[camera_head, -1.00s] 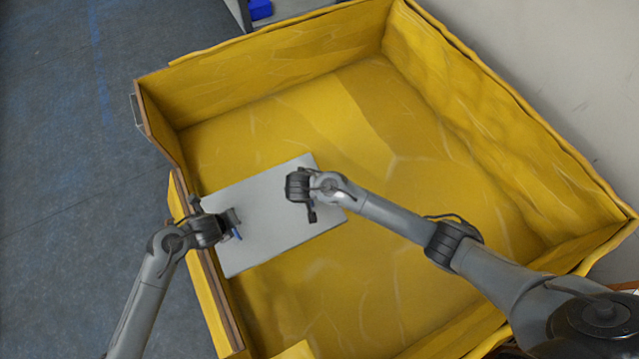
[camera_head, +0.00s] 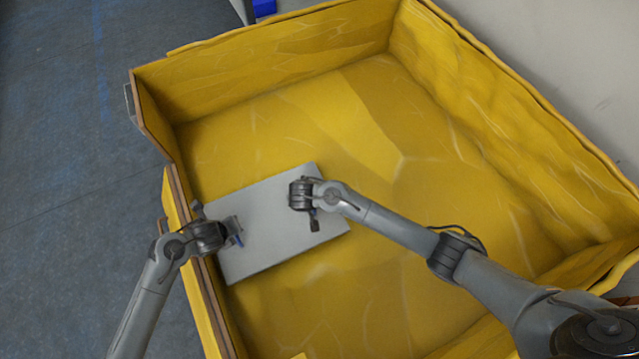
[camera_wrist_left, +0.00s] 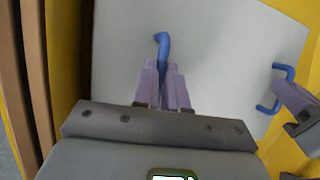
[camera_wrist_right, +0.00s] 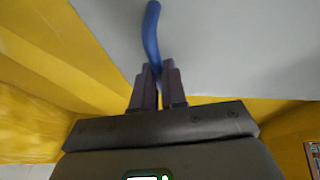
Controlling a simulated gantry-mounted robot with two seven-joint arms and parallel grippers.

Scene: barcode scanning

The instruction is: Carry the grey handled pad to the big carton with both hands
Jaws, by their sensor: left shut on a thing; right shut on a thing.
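The grey pad (camera_head: 268,245) is a flat rectangular board with blue handles, held over the inside of the big yellow carton (camera_head: 290,125), near its left wall. My left gripper (camera_head: 236,232) is shut on one blue handle (camera_wrist_left: 162,45) at the pad's left part. My right gripper (camera_head: 312,212) is shut on the other blue handle (camera_wrist_right: 151,35) at the pad's right part. That second handle also shows in the left wrist view (camera_wrist_left: 283,88). The pad's underside is hidden, so I cannot tell whether it touches the carton floor.
The carton's left wall (camera_head: 182,215) stands close beside the pad, under my left wrist. Bare carton floor (camera_head: 430,200) lies behind and right of the pad. Blue-grey floor (camera_head: 70,150) is outside on the left, and a pale wall (camera_head: 560,70) stands at right.

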